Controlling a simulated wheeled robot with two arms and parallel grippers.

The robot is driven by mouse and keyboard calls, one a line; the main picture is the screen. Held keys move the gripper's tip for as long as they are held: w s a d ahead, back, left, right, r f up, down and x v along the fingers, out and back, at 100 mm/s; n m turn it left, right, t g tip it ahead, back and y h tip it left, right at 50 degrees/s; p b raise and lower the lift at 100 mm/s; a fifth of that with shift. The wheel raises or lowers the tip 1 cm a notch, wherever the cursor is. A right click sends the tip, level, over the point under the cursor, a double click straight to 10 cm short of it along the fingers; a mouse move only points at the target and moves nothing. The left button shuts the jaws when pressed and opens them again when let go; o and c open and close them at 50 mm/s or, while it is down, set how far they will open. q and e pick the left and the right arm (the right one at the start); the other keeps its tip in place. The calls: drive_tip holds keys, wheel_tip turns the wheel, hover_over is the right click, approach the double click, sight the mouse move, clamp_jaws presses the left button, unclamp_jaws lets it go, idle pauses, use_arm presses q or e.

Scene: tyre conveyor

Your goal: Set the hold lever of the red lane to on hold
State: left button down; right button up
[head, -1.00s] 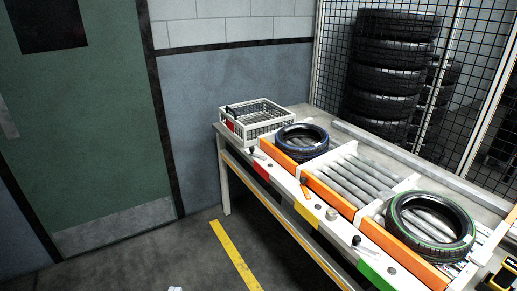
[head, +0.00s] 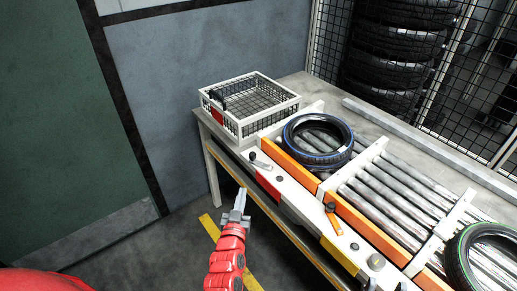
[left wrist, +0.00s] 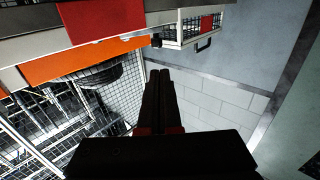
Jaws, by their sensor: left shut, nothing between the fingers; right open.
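The red lane is marked by a red plate (head: 268,186) on the table's front rail. Its hold lever (head: 262,163) is a small pale lever with a black knob, just above the plate, with the knob end toward the upper left. A blue-striped tyre (head: 347,151) lies on the rollers behind it. My left gripper (head: 242,193) is shut and empty, in front of the table edge, left of the red plate and apart from the lever. Its dark fingers (left wrist: 158,100) show in the left wrist view, with the red plate (left wrist: 95,18) beyond. My right gripper is not in view.
A white wire basket (head: 250,122) with a red tag stands at the table's left end. An orange rail (head: 297,172) runs behind the levers. A green-striped tyre (head: 457,262) lies further right. Open floor lies left.

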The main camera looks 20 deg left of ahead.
use_arm(q)
drive_tip(key=p, duration=0.3)
approach(252, 158)
drive_tip(key=w, duration=0.3)
drive_tip(key=w+a, duration=0.1)
drive_tip(key=w, duration=0.1)
drive_tip(key=shift+w+r, duration=0.15)
drive_tip(key=shift+w, duration=0.15)
drive_tip(key=shift+w+a, duration=0.1)
drive_tip(key=shift+w, duration=0.5)
